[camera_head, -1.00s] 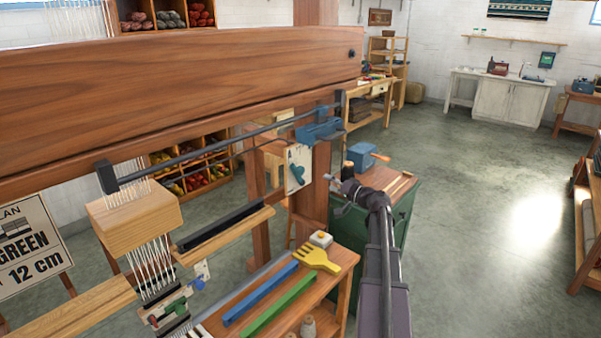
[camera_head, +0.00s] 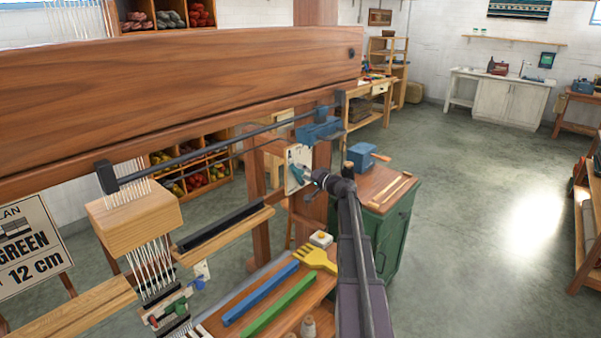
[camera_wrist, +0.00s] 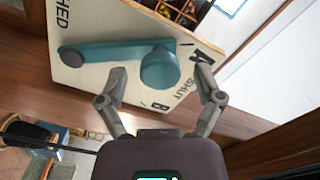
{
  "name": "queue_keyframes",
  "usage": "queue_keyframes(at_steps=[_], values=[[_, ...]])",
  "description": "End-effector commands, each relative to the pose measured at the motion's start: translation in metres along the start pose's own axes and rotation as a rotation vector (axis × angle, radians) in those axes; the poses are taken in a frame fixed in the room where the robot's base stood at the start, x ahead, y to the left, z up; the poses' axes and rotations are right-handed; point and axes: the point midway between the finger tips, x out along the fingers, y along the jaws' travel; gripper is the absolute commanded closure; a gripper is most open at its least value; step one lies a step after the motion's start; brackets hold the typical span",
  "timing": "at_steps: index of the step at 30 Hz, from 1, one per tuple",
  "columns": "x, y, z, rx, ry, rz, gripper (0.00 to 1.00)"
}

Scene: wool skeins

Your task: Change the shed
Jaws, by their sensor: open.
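The shed lever is teal, with an arm running from a dark pivot to a round knob (camera_wrist: 160,70) in the wrist view. It is mounted on a white plate (camera_wrist: 90,85) marked SHED, A, SHUT and B. In the head view the plate (camera_head: 301,155) is on the loom's right post, with the lever (camera_head: 296,172) partly hidden by my gripper. My gripper (camera_wrist: 161,78) is open, with one finger on each side of the knob. I cannot tell whether either finger touches it.
The loom's wooden beam (camera_head: 180,85) spans the upper left. A bench with a yellow comb (camera_head: 318,261), blue stick (camera_head: 260,293) and green stick (camera_head: 278,306) lies below. A green cabinet (camera_head: 395,235) carries a blue winder (camera_head: 362,156). The floor at right is open.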

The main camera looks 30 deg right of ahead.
Motion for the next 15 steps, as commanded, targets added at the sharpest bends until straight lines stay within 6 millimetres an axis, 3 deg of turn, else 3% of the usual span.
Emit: queue_keyframes(at_steps=[6, 15], values=[[0.0112, 0.0001, -0.0002, 0.000, 0.000, 0.000, 0.15], [0.0118, -0.0001, 0.0001, 0.000, 0.000, 0.000, 0.15]])
